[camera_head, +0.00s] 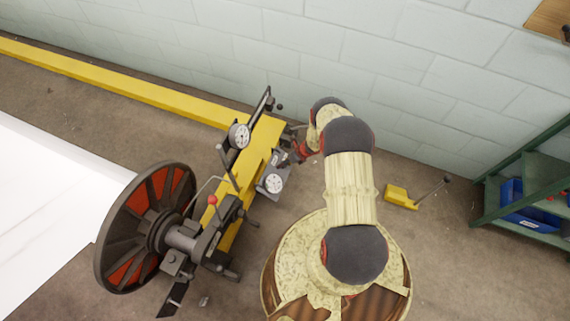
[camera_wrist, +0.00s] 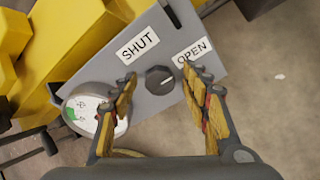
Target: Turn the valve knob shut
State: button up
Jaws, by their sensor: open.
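The dark round valve knob (camera_wrist: 159,79) sits on a grey panel (camera_wrist: 160,28) in the wrist view. A pale mark on the knob seems to point right, towards the OPEN label (camera_wrist: 193,52); the SHUT label (camera_wrist: 137,46) is to its upper left. My gripper (camera_wrist: 160,73) is open, its yellow-padded fingers on either side of the knob. I cannot tell whether either finger touches it. In the head view my gripper (camera_head: 301,151) is at the machine's right side, by the grey panel with a white gauge (camera_head: 274,184); I cannot make out the knob there.
A white dial gauge (camera_wrist: 92,109) lies close to my left finger. The yellow machine (camera_head: 231,231) carries a big reel (camera_head: 128,252), levers and another gauge (camera_head: 239,136). A yellow block with a handle (camera_head: 401,197) and a green shelf (camera_head: 545,172) stand to the right.

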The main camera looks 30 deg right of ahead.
jog(key=shift+c, duration=1.2)
jog(key=c, duration=0.9)
jog(key=shift+n, duration=0.3)
jog(key=n+b, duration=0.1)
jog(key=n, duration=0.2)
jog(key=shift+a+n+h, duration=0.1)
jog(key=shift+n+h, duration=0.2)
jog(key=shift+n, duration=0.1)
jog(key=n+b, duration=0.1)
jog(key=n, duration=0.3)
jog(key=shift+a+t, duration=0.1)
jog(key=shift+t, duration=0.2)
jog(key=n+b, duration=0.2)
jog(key=n, duration=0.2)
jog(key=shift+s+f+n+h, duration=0.1)
jog(key=shift+s+n+h, duration=0.05)
jog(key=shift+n+h, duration=0.2)
jog(key=n+t+b, duration=0.1)
jog(key=n+b, duration=0.1)
jog(key=n, duration=0.2)
jog(key=shift+s+a, duration=0.1)
